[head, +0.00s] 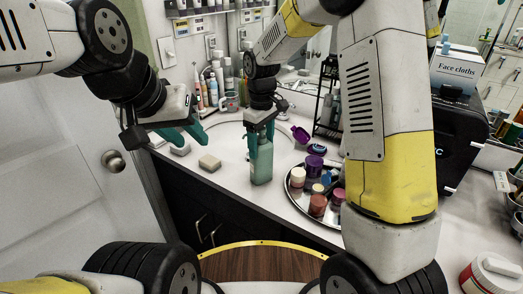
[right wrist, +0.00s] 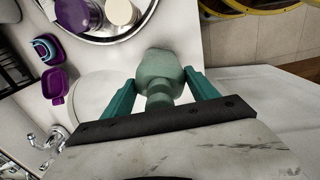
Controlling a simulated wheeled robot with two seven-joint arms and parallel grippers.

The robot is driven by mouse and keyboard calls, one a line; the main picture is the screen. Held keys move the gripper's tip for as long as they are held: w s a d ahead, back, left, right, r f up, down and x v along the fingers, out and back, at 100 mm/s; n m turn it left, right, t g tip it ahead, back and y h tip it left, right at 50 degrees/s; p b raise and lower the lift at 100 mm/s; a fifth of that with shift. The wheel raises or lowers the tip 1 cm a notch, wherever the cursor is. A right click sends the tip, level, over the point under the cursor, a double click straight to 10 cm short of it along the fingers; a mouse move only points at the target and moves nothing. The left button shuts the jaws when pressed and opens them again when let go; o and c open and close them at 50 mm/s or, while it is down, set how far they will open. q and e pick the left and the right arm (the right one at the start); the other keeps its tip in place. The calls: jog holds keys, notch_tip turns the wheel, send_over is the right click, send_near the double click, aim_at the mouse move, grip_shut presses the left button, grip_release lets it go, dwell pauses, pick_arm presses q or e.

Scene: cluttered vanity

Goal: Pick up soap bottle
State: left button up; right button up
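The soap bottle (head: 261,168) is a green, upright bottle on the white counter, left of the round tray. My right gripper (head: 261,138) points down over it, with a teal finger on each side of its upper part. The bottle's base seems to be at counter level. My left gripper (head: 192,133) is empty, with its teal fingers apart, above the counter's left end.
A bar of soap (head: 210,163) lies left of the bottle. A round tray (head: 291,190) with several jars stands close on its right. A purple cup (head: 300,134) and a black rack (head: 328,95) are behind. A face cloths box (head: 457,68) sits at the right.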

jog(key=c, duration=1.1)
grip_shut()
jog(key=shift+r, duration=0.15)
